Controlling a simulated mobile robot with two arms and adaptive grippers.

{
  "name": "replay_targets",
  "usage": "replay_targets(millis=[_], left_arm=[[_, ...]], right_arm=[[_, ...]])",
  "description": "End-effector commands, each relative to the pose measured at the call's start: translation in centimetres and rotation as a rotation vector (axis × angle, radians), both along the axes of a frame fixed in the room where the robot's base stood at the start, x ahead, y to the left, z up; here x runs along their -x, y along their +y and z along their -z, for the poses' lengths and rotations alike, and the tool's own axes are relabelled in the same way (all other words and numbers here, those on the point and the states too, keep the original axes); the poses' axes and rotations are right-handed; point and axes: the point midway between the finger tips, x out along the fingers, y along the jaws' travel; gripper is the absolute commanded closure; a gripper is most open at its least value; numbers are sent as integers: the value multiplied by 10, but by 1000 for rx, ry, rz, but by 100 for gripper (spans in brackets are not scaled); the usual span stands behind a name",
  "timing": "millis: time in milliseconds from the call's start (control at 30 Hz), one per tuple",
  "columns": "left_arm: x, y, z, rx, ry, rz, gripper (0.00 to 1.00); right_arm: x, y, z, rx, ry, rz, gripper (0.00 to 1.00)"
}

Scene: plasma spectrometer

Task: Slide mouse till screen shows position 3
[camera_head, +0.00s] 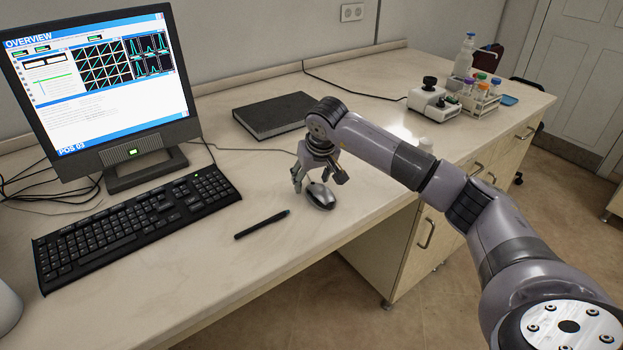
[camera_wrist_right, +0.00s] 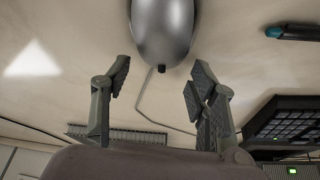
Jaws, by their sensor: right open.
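The silver mouse (camera_head: 320,195) lies on the desk, right of the keyboard. My right gripper (camera_head: 318,178) is just behind and above it, fingers open. In the right wrist view the mouse (camera_wrist_right: 162,30) is at the top, just beyond the open fingers of the right gripper (camera_wrist_right: 160,80), with nothing between them. I cannot tell whether a finger touches the mouse. The monitor screen (camera_head: 95,75) reads "OVERVIEW" at the top and "POS 03" at the lower left. My left gripper is not in view.
A black keyboard (camera_head: 135,222) stands in front of the monitor. A pen (camera_head: 262,225) lies between keyboard and mouse. A dark closed notebook (camera_head: 275,115) lies behind my gripper. The desk's front edge is near the mouse.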

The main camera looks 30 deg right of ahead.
Motion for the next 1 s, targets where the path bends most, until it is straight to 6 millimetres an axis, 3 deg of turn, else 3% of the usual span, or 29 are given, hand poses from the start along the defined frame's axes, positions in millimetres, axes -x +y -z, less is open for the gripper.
replay_targets(millis=[400,600,1000], left_arm=[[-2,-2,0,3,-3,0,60],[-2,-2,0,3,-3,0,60],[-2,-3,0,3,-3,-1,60]], right_arm=[[28,6,-73,1,-6,-1,46],[40,9,-100,1,-3,0,46],[44,10,-109,0,1,-1,46]])
